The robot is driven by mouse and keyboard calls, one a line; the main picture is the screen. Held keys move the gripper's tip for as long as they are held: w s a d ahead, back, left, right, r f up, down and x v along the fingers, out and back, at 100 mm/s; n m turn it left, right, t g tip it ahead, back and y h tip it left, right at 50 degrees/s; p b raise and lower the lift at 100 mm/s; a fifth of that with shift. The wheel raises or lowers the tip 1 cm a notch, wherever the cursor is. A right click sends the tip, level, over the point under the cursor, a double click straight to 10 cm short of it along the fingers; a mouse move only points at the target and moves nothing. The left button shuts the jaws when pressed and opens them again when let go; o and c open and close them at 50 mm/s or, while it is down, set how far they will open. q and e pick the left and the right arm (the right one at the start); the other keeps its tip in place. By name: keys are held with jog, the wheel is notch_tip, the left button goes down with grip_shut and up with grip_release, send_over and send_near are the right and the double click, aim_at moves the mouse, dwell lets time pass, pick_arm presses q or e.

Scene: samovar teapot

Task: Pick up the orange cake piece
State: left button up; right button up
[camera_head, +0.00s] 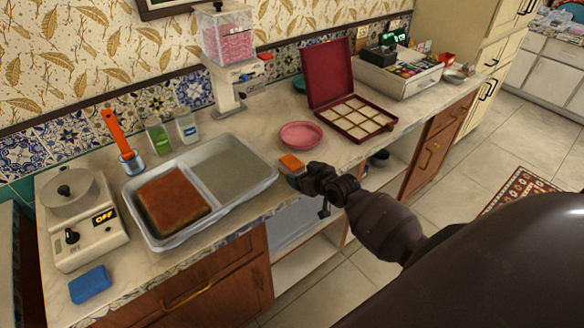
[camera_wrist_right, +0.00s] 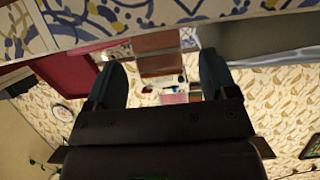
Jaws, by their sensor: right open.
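The orange cake piece (camera_head: 291,162) is a small block near the front edge of the counter, in front of the pink plate (camera_head: 302,134). My right gripper (camera_head: 299,176) is right at it, on its near side, and covers part of it. In the right wrist view my two fingers (camera_wrist_right: 162,68) stand apart, with a brown-orange block (camera_wrist_right: 161,64), likely the cake piece, showing between them. I cannot tell whether either finger touches it. My left gripper is not in view.
A metal tray (camera_head: 262,172) with a large brown cake slab (camera_head: 173,201) lies to the left. An open dark-red box (camera_head: 348,113) stands behind to the right. A blue sponge-like block (camera_head: 90,284) lies front left. Open shelves are below the counter edge.

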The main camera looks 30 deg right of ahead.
aim_at(299, 171)
jog(key=shift+x, duration=1.85)
jog(key=shift+r, duration=0.1)
